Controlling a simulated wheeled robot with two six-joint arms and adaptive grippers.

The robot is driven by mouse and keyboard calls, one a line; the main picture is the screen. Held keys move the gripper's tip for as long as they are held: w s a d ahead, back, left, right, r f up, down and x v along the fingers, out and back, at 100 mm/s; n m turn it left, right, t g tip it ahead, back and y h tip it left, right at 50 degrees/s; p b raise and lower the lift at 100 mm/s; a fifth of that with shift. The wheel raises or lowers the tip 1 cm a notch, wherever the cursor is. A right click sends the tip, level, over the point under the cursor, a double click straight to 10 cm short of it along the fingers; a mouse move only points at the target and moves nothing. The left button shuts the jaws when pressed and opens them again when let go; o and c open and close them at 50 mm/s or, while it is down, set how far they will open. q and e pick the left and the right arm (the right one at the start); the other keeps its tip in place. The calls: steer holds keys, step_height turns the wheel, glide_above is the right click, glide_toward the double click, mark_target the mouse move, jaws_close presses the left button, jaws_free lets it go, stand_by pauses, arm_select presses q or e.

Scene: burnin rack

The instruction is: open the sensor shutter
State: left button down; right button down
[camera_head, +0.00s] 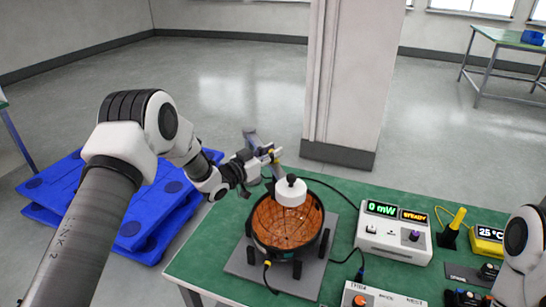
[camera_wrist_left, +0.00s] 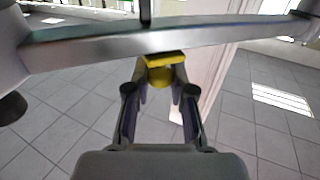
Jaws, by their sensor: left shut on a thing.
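My left gripper (camera_head: 268,157) is at the far side of the round black vessel (camera_head: 252,238) with an orange-brown inside. In the left wrist view its two fingers (camera_wrist_left: 160,92) close around a yellow handle piece (camera_wrist_left: 164,68) below a grey metal bar (camera_wrist_left: 150,45). A grey bar (camera_head: 250,138) also rises beside the gripper in the head view. A white capped cylinder (camera_head: 291,191) with a black knob sits over the vessel's far rim. I cannot tell which part is the shutter. Part of my right arm shows at the right edge; its gripper is not clearly visible.
The vessel stands on a grey plate on the green bench (camera_head: 205,258). A white meter (camera_head: 394,232) reads "0 mW" and "STEADY". A yellow 25 °C unit (camera_head: 487,240) and a yellow-handled tool (camera_head: 453,222) stand to its right. A pillar (camera_head: 345,90) and blue pallets (camera_head: 150,215) are beyond the bench.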

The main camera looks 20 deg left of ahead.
arm_select(q)
steer(key=c, duration=1.2)
jaws_free()
steer(key=shift+f, duration=0.2)
steer(key=shift+o, duration=0.9)
steer(key=shift+w, duration=0.1)
steer(key=v, duration=1.2)
